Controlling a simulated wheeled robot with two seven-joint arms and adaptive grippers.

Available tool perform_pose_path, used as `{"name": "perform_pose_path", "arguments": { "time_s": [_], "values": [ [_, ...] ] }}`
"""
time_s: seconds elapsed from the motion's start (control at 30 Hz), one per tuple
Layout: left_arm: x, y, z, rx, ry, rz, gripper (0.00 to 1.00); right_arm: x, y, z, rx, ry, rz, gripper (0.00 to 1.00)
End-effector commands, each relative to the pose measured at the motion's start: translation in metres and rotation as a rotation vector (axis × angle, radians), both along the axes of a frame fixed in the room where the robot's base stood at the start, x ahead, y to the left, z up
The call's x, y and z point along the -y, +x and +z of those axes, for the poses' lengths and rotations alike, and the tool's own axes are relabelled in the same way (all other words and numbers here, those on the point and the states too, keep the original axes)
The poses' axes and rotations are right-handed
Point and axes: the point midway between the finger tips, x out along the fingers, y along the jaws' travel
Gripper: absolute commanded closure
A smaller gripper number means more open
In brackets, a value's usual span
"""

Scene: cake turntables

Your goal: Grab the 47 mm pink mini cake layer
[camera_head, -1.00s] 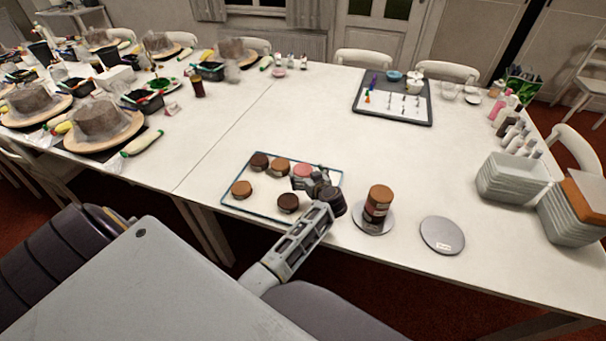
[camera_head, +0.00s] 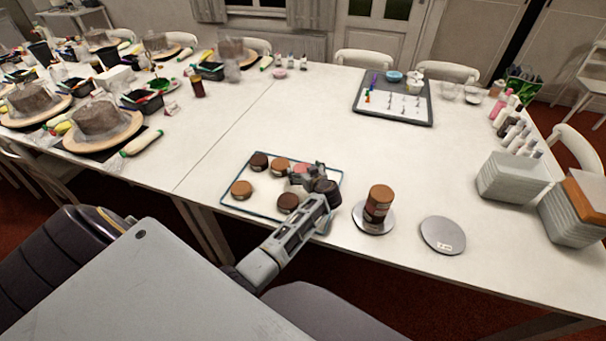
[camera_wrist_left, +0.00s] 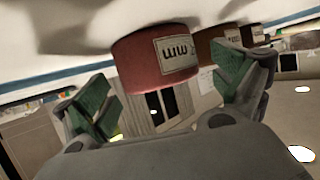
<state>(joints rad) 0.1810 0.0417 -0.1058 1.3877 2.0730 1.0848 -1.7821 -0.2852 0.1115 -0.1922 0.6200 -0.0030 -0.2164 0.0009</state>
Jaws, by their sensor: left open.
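The pink mini cake layer (camera_head: 300,168) sits at the back right of the tray (camera_head: 236,213), partly hidden by my left gripper (camera_head: 312,172). In the left wrist view, the pink layer (camera_wrist_left: 155,58) shows close up, with a pale label on its side. It is beyond and between the two green-padded fingers of my left gripper (camera_wrist_left: 172,92), which is open. I cannot tell whether a finger touches it. Brown layers (camera_wrist_left: 240,38) show to its right there. My right gripper is not in view.
Several brown layers (camera_head: 242,189) share the tray. Right of it, a brown layer stack (camera_head: 379,200) stands on a round grey turntable (camera_head: 371,224); an empty grey disc (camera_head: 443,236) lies further right. The table middle is clear.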

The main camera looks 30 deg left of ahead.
Motion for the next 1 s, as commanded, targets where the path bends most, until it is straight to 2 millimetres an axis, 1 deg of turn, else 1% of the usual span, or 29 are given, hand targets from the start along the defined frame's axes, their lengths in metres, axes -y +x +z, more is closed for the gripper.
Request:
{"name": "perform_pose_path", "arguments": {
  "time_s": [0.03, 0.2, 0.4, 0.67, 1.0],
  "values": [
    [-0.004, 0.003, -0.002, 0.0, 0.002, 0.001, 0.04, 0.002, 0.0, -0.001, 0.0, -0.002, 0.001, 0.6],
    [-0.01, 0.007, -0.005, -0.001, -0.001, 0.0, 0.04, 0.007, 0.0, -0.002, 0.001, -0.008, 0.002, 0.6],
    [-0.01, 0.007, -0.005, -0.001, -0.001, 0.0, 0.04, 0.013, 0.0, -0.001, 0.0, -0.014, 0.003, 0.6],
    [-0.01, 0.007, -0.005, -0.001, -0.001, 0.0, 0.04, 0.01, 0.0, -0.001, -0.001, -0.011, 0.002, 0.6],
    [-0.01, 0.007, -0.005, -0.001, -0.001, 0.0, 0.48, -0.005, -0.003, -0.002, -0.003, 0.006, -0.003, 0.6]
  ]
}}
